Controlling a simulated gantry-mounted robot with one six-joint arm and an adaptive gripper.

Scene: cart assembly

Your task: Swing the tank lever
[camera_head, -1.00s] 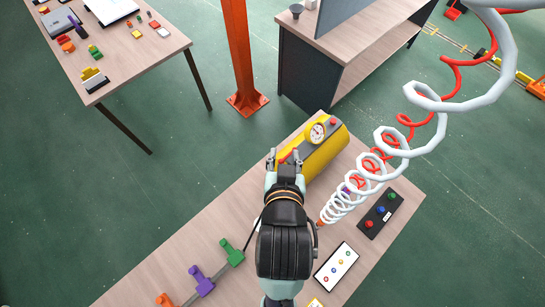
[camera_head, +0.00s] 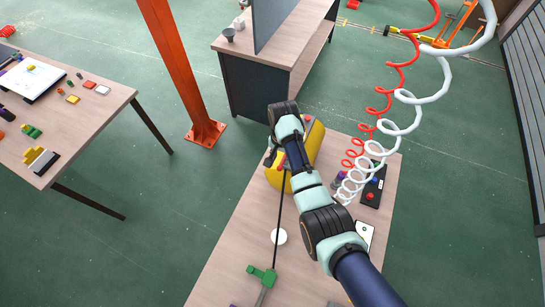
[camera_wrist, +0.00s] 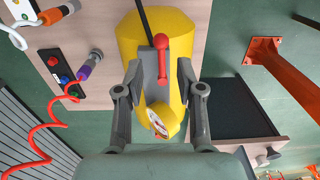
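The yellow tank (camera_head: 312,145) lies at the far end of the workbench, partly hidden by my arm in the head view. In the wrist view the tank (camera_wrist: 158,28) fills the upper middle. Its red lever (camera_wrist: 161,50) stands in front of a grey mount, with the round gauge (camera_wrist: 157,124) nearer the camera. My gripper (camera_wrist: 158,75) is open, one finger on each side of the grey mount and lever. The fingers look apart from the lever; whether they touch the tank is unclear. In the head view my fingers are mostly hidden behind the wrist.
A thin black rod (camera_head: 279,215) runs from near the tank along the workbench (camera_head: 225,255). Red and white coiled hoses (camera_head: 398,105) hang right of my arm. A button panel (camera_head: 373,185) lies beside the tank. An orange post (camera_head: 180,65) stands left.

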